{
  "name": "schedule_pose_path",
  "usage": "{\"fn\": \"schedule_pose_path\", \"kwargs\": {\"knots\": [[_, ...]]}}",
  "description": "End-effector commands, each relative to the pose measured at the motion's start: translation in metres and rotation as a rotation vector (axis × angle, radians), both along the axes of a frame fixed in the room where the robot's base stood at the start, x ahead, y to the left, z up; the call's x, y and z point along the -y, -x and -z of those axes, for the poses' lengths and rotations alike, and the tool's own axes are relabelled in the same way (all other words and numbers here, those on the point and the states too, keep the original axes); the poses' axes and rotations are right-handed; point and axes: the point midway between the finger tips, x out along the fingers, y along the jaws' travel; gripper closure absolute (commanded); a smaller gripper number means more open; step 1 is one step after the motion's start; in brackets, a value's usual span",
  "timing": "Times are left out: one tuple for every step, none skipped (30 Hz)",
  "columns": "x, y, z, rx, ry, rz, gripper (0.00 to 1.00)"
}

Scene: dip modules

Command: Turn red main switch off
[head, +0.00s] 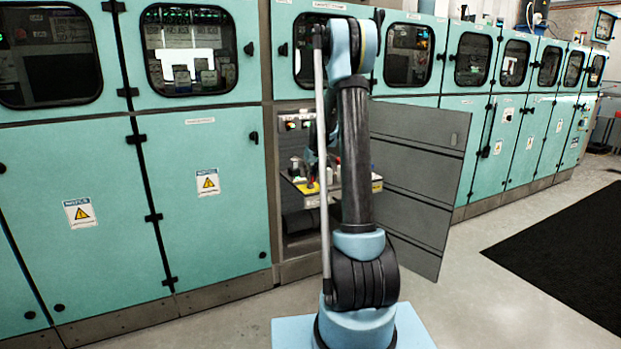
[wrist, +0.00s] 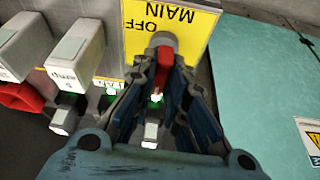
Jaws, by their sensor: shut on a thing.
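The red main switch (wrist: 162,64) shows in the wrist view as a narrow red handle in front of a yellow plate (wrist: 206,22) marked MAIN and OFF, which appears upside down. My gripper (wrist: 166,78) has its two fingers on either side of the red handle and is shut on it. The fingers hide part of the handle and its base. In the head view the open cabinet compartment (head: 294,222) has a yellow-edged panel (head: 308,188) inside. My arm stands in front of it and hides the switch.
Grey-white modules (wrist: 76,50) with green lights and a red part (wrist: 20,97) sit left of the switch in the wrist view. A grey cabinet door (head: 420,165) stands open to the right. Teal cabinets (head: 215,240) line the wall.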

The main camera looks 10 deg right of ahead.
Motion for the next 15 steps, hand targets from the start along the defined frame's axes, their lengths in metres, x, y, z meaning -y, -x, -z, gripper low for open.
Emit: {"fn": "schedule_pose_path", "kwargs": {"knots": [[-0.0004,0.0003,0.0,0.0,0.0,0.026,1.0],[-0.0004,0.0003,0.0,-0.001,0.002,0.044,1.0],[-0.0008,0.0004,0.0001,-0.001,0.002,0.072,1.0],[-0.0011,0.0005,0.0001,-0.001,0.001,0.095,1.0],[-0.0013,0.0004,0.0,-0.001,0.002,0.119,1.0],[-0.002,0.0003,0.0001,0.0,0.001,0.153,1.0],[-0.002,0.0003,0.0001,0.0,0.002,0.179,1.0],[-0.0021,0.0003,0.0,0.0,0.002,0.207,1.0],[-0.0021,0.0003,0.0,0.0,0.002,0.244,1.0],[-0.0024,0.0002,0.0001,0.0,0.002,0.273,1.0],[-0.0027,0.0002,0.0,0.0,0.002,0.302,1.0],[-0.0033,0.0001,0.0,0.0,0.002,0.339,1.0],[-0.0034,0.0001,0.0,0.0,0.002,0.368,1.0],[-0.0035,0.0001,0.0,0.001,0.003,0.396,1.0],[-0.0035,0.0,0.0,0.0,0.002,0.435,1.0]]}}
